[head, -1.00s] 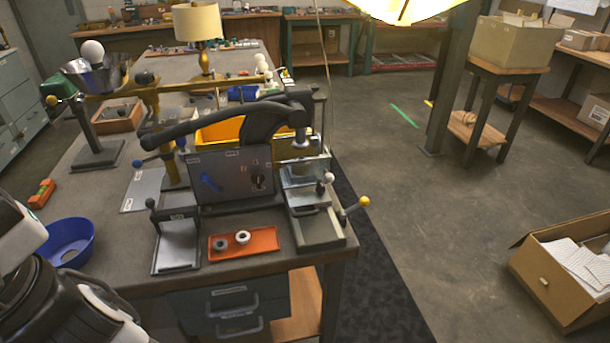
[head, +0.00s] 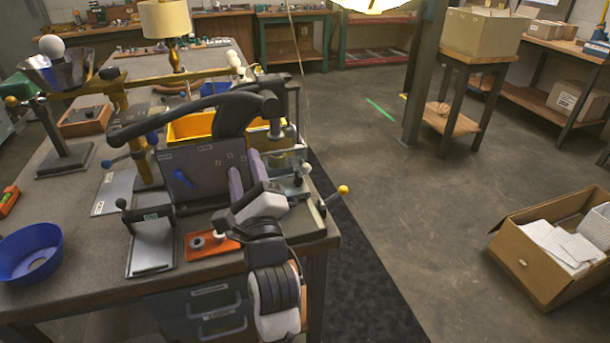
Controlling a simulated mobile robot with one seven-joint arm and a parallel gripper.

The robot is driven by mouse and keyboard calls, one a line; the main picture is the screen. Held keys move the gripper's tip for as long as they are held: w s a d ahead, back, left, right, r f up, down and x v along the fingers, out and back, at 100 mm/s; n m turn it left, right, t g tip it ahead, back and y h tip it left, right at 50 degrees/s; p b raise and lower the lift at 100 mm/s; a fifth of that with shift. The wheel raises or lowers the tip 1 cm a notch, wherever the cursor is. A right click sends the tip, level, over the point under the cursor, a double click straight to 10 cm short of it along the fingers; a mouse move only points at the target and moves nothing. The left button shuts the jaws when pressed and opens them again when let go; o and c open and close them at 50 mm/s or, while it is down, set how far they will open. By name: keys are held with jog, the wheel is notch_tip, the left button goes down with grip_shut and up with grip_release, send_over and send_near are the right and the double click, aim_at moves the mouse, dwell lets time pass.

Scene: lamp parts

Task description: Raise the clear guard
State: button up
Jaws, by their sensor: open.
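The clear guard (head: 290,160) is a see-through panel at the front of the dark bench press (head: 235,115), below its ram. It appears to be lowered. My gripper (head: 243,167) is open, just left of the guard and in front of the dark control panel (head: 188,178). Its two purplish fingers point up and away, with nothing seen between them. My gripper and wrist cover part of the panel and the press base. I cannot tell whether a finger touches the guard.
An orange tray (head: 192,254) with a grey ring lies in front, partly behind my wrist. A blue bowl (head: 20,270) sits at left. A yellow-knobbed lever (head: 343,190) sticks out right of the press. The floor to the right is open, with a cardboard box (head: 545,265).

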aim_at(307, 171)
jog(key=d+f+m+g+h, duration=0.3)
jog(key=d+f+m+h, duration=0.2)
jog(key=d+f+m, duration=0.7)
jog(key=shift+n, duration=0.9)
jog(key=w+p, duration=0.1)
jog(key=w, duration=0.4)
jog(key=w+p, duration=0.1)
jog(key=w, duration=0.3)
jog(key=w+r, duration=0.1)
jog(key=w, duration=0.4)
jog(key=shift+w+a+p, duration=0.25)
jog(key=shift+w+p, duration=0.05)
jog(key=shift+p, duration=0.1)
grip_shut()
